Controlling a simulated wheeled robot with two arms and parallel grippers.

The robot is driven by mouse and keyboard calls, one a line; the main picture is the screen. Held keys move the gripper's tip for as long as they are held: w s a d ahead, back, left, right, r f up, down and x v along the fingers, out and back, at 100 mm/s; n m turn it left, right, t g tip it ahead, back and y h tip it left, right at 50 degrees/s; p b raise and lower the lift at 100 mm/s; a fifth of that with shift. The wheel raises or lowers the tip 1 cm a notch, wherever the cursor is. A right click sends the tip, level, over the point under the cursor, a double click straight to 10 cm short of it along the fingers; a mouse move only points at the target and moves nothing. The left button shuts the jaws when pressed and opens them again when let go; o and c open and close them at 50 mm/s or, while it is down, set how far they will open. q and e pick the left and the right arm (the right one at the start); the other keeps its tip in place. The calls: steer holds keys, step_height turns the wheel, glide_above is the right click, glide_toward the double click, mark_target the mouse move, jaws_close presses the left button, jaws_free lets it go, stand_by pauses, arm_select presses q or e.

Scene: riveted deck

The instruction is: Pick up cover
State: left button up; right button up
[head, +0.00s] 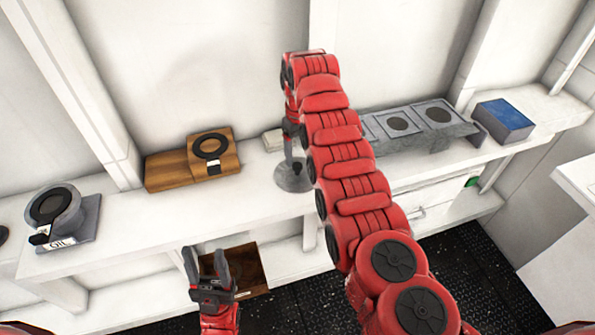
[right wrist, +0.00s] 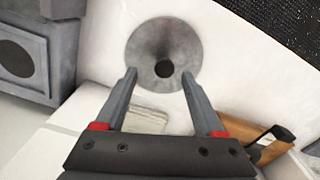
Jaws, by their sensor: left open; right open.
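No thing is clearly marked as the cover. A round grey cone-like piece with a dark centre hole (right wrist: 150,45) lies on the white shelf in the right wrist view. It also shows in the head view (head: 292,180), partly hidden by my right arm. My right gripper (right wrist: 158,74) is open and empty, with its fingertips at the near edge of this piece in the picture; I cannot tell whether they touch it. In the head view my right gripper (head: 291,155) points down over the piece. My left gripper (head: 207,252) is open and empty in front of the shelf.
On the white shelf (head: 130,228) stand a wooden block with a black ring (head: 228,158), a grey OIL holder (head: 80,228), a grey panel unit (head: 440,118) and a blue box (head: 503,120). A small pale block (right wrist: 148,115) lies near my right fingers. A brown box (head: 246,263) sits lower down.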

mark_target(297, 165)
steer(key=f+p, duration=0.3)
steer(key=f, duration=0.1)
steer(key=shift+s+a, duration=0.25)
steer(key=shift+a, duration=0.1)
steer(key=shift+w+f, duration=0.1)
steer(key=shift+f, duration=0.3)
jaws_close()
